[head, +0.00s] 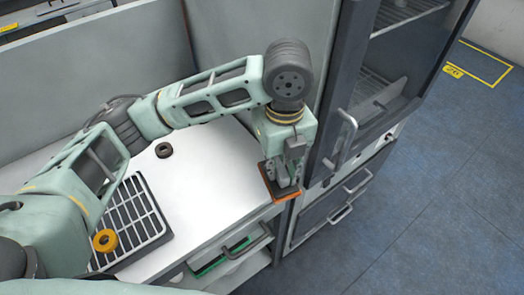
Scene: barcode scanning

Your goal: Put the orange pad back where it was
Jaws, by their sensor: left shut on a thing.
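The orange pad (286,197) is a flat piece with a dark top and an orange edge. It is at the right front corner of the white counter (205,190), under my left gripper (281,180). The gripper points down and is shut on the pad. I cannot tell whether the pad touches the counter or is held just above it. My right gripper does not show.
A dark ring (164,150) lies on the counter. A glass-door cabinet (385,90) stands close on the right. A drawer handle (248,241) juts out below the counter.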

